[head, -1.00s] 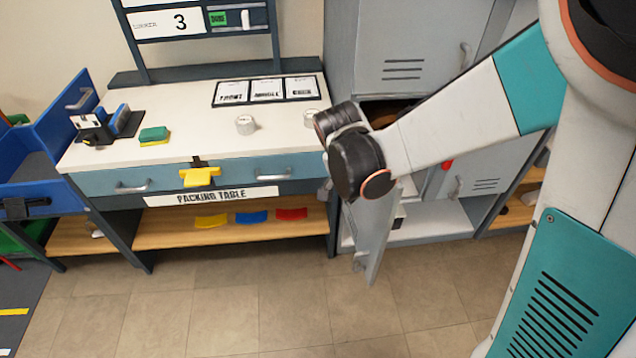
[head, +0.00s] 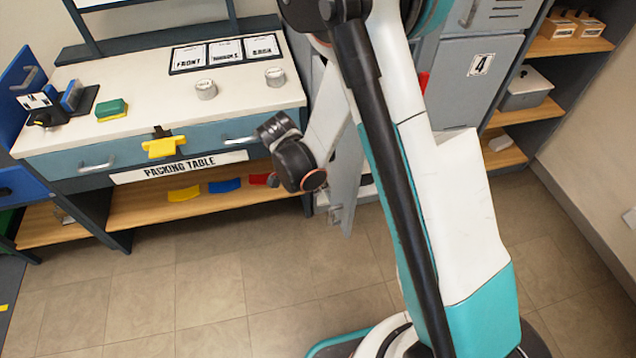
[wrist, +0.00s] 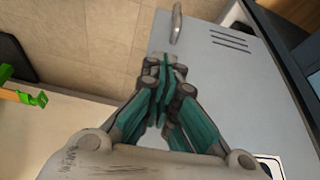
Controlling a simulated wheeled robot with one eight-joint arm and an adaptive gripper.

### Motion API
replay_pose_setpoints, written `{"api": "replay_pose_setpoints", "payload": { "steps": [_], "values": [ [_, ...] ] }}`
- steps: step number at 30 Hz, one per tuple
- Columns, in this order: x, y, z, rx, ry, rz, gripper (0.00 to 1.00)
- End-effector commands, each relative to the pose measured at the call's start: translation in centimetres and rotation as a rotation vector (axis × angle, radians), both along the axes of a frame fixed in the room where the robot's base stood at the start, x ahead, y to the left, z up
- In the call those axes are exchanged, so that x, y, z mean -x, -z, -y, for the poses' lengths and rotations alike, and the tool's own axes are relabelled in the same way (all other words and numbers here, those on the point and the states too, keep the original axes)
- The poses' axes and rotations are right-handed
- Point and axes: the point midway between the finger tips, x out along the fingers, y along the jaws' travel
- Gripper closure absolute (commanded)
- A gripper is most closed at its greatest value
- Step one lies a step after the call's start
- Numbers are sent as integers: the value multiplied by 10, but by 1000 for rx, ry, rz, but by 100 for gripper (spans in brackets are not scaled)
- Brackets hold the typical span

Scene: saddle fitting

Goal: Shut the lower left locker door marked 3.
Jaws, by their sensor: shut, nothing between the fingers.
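The lower left locker door (head: 346,185) stands open in the head view, swung out toward the room beside the packing table. My arm covers much of it and the locker opening. In the wrist view a grey door panel (wrist: 215,75) with a bar handle (wrist: 177,22) and vent slots fills the right side; part of a white label shows at the bottom. My gripper (wrist: 163,65) is shut and empty, its fingertips over the panel's edge in the picture. I cannot tell whether they touch it. My gripper's fingers are hidden in the head view.
The packing table (head: 140,85) stands close to the left of the open door, with a yellow clip (head: 163,147) at its front. The locker door marked 4 (head: 455,85) is shut, with shelves (head: 570,45) right of it. Tiled floor (head: 220,290) in front is clear.

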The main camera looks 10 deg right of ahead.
Motion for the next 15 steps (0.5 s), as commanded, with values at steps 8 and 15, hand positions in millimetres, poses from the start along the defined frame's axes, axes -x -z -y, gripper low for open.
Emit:
{"api": "replay_pose_setpoints", "payload": {
  "steps": [8,15],
  "values": [
    [-2,55,20,0,1,1,100],
    [-5,50,52,-1,1,0,100]
  ]
}}
